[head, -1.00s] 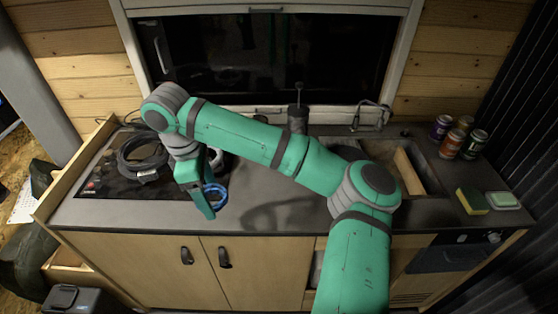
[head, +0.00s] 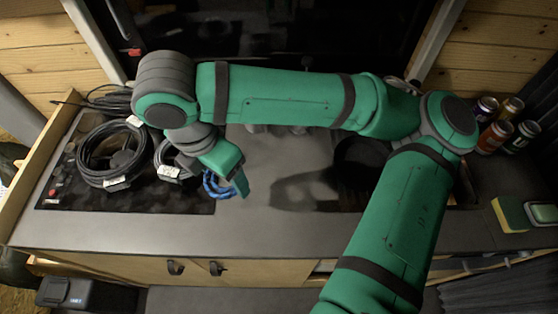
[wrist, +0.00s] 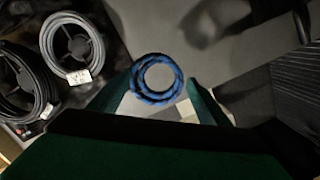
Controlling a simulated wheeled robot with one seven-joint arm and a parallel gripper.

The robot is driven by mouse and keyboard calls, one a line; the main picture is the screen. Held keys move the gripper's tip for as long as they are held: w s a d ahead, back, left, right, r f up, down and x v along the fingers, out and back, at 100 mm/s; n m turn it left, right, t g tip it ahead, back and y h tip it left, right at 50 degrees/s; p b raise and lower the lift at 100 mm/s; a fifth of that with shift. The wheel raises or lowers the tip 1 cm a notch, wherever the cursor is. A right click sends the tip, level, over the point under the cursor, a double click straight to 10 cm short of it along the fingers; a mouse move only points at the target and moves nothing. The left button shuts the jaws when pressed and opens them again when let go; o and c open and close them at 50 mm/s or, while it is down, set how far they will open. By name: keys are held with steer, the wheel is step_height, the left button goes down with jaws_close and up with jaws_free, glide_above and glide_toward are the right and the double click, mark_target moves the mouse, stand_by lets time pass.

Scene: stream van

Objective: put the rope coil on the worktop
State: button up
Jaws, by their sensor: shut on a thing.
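My gripper (head: 226,184) is shut on the blue rope coil (head: 213,186) over the left part of the worktop. In the wrist view the rope coil (wrist: 155,98) shows as a round ring between the fingertips of my gripper (wrist: 162,86). In the head view my gripper partly hides the rope coil. I cannot tell how high the coil is above the surface.
Dark cable coils (head: 86,172) lie on the black hob (head: 60,190) at left. My arm partly hides the sink area. The middle front of the worktop is clear.

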steer(key=w+d+f, duration=0.4)
steer(key=w+d, duration=0.1)
steer(key=d, duration=0.3)
glide_above(281, 178)
steer(key=s+a, duration=0.1)
step_height(281, 178, down, 4)
steer(key=shift+s+a+f, duration=0.1)
steer(key=shift+f, duration=0.1)
steer(key=shift+w+d+f, duration=0.2)
steer(key=shift+d+f, duration=0.1)
steer(key=shift+f, duration=0.15)
steer(key=shift+w+d+f, duration=0.1)
steer(key=shift+f, duration=0.85)
steer(key=shift+w+d+f, duration=0.1)
steer(key=shift+f, duration=0.8)
steer(key=shift+f, duration=0.15)
steer(key=o, duration=1.1)
steer(key=r, duration=0.4)
steer(key=s+r, duration=0.1)
steer(key=r, duration=0.7)
steer(key=shift+s+a+r, duration=0.15)
steer(key=shift+a, duration=0.25)
